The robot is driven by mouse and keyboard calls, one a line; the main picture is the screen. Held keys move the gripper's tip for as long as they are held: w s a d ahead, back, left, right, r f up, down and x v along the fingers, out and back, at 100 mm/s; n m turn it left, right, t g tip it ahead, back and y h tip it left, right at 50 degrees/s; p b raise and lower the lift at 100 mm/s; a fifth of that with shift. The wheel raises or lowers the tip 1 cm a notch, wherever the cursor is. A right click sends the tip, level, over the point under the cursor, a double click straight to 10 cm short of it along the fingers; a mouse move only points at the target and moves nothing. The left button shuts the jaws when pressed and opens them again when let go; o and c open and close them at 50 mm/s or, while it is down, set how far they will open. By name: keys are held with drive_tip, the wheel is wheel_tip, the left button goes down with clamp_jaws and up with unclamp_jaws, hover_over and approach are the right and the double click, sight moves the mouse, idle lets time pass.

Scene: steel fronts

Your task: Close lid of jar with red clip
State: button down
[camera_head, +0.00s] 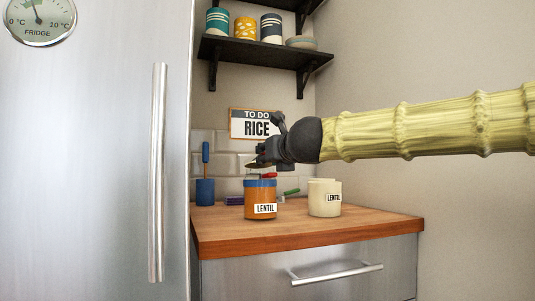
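An orange jar (261,202) with a blue rim and a white LENTIL label stands on the wooden counter. A small red piece (270,175), likely the red clip, shows at its top right. A thin dark brownish disc (258,164), perhaps the lid, is just above the jar, apart from the rim. My gripper (262,156) is dark and reaches in from the right, right above the jar. Its fingertips overlap the disc in the picture; I cannot tell whether they hold it or are open.
A blue holder (205,190) stands at the back left. The fridge (90,150) borders the left. A dark shelf (262,52) hangs above. The front counter (300,232) is clear.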

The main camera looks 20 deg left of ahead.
drive_tip(key=shift+s+d+f+b, duration=0.15)
drive_tip(key=shift+f+b, duration=0.3)
drive_tip(key=shift+f, duration=0.75)
drive_tip(key=c, duration=1.1)
unclamp_jaws()
drive_tip(key=shift+f, duration=0.1)
drive_tip(key=shift+s+d+r, duration=0.2)
drive_tip(key=shift+s+d, duration=0.15)
drive_tip(key=v, duration=1.1)
drive_tip(key=shift+r, duration=0.1)
